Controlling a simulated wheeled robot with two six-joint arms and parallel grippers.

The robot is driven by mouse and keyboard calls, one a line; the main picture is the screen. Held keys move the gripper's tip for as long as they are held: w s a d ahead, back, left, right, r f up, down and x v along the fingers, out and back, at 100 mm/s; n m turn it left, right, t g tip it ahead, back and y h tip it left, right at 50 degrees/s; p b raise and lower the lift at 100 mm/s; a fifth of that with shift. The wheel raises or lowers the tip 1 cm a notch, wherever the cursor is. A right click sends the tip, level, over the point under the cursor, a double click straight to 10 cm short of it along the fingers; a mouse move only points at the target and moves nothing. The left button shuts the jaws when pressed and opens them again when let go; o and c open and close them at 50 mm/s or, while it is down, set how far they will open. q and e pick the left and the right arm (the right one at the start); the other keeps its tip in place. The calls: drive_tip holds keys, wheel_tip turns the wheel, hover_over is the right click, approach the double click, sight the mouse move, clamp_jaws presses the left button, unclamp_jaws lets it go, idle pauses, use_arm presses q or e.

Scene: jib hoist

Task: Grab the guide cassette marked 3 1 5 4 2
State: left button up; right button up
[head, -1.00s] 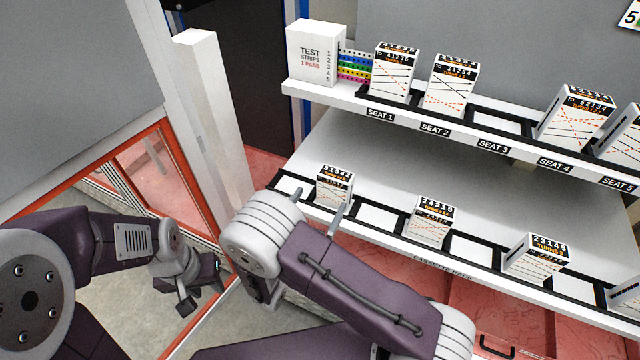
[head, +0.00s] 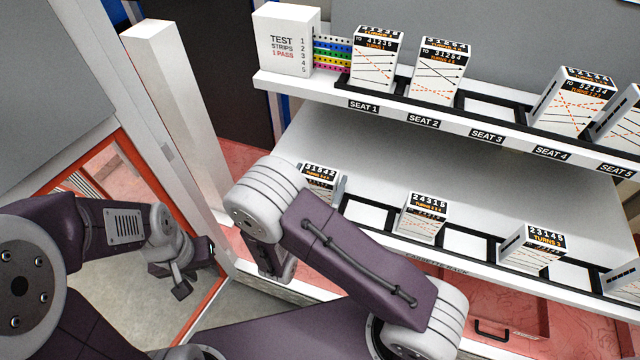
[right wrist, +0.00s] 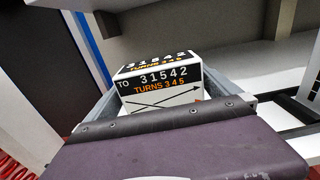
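The guide cassette marked 31542 (head: 319,178) is a white box with a black label on the lower rack, at its left end. In the right wrist view the cassette (right wrist: 160,84) shows "TO 31542" and "TURNS 3 4 5". My right gripper (head: 322,176) has one finger on each side of it. In the right wrist view the right gripper's fingers (right wrist: 165,90) stand apart, with a slight gap seeming to show at the right side. My arm hides the cassette's lower part. My left gripper (head: 190,270) is empty, low at the left, its fingers apart.
Other cassettes, 24315 (head: 425,215) and 23145 (head: 533,247), stand further right on the lower rack. The upper shelf (head: 400,108) holds more cassettes above seat labels and a test strips box (head: 287,42). A white post (head: 180,110) stands left of the rack.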

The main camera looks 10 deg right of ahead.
sight(319, 172)
drive_tip(key=shift+s+a+r, duration=0.1)
drive_tip(key=shift+s+r, duration=0.2)
drive_tip(key=shift+s, duration=0.15)
drive_tip(key=c, duration=0.4)
drive_tip(key=shift+s+r, duration=0.1)
drive_tip(key=shift+s, duration=0.1)
drive_tip(key=c, duration=0.5)
use_arm(q)
drive_tip(key=shift+s+a+r, duration=0.1)
drive_tip(key=shift+s+r, duration=0.05)
drive_tip(key=shift+s, duration=0.3)
use_arm(e)
drive_tip(key=shift+w+f, duration=0.2)
drive_tip(key=shift+w, duration=0.05)
drive_tip(key=c, duration=0.8)
drive_tip(key=shift+r, duration=0.1)
drive_tip(key=shift+c, duration=0.2)
